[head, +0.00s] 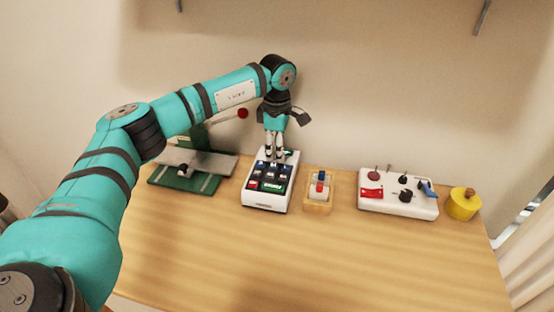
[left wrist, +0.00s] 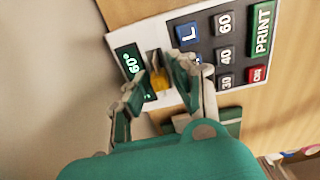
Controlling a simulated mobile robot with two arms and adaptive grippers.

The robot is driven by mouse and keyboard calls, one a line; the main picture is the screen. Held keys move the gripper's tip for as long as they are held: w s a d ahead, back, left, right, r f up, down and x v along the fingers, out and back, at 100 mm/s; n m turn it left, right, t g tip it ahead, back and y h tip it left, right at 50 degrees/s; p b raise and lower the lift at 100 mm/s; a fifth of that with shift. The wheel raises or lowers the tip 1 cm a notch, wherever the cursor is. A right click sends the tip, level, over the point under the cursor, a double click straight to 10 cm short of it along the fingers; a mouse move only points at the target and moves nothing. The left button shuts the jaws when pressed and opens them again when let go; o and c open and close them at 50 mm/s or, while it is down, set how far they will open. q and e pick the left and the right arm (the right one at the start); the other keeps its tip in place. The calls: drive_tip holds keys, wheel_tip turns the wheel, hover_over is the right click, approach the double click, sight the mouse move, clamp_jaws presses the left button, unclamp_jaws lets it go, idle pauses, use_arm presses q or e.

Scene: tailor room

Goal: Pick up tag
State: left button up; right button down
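A white keypad device (head: 268,207) stands on the table, with dark, blue, red and green keys; it also shows in the left wrist view (left wrist: 150,32). There its lit display reads 60° and a green key reads PRINT. My left gripper (head: 275,160) points down over the device's far end. In the left wrist view its fingers (left wrist: 157,88) are apart, on either side of a small yellow-orange piece (left wrist: 159,80) beside the display. I cannot tell if this piece is the tag, or whether the fingers touch it. No other tag is clear. My right gripper is not in view.
A green and grey device (head: 185,180) with a red-knobbed lever (head: 243,113) stands left. Right are a wooden block (head: 318,207) with a red-blue switch, a white control box (head: 390,206) and a yellow pot (head: 463,206). The table front (head: 330,260) is clear; a wall stands behind.

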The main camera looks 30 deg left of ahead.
use_arm(q)
drive_tip(key=c, duration=0.4)
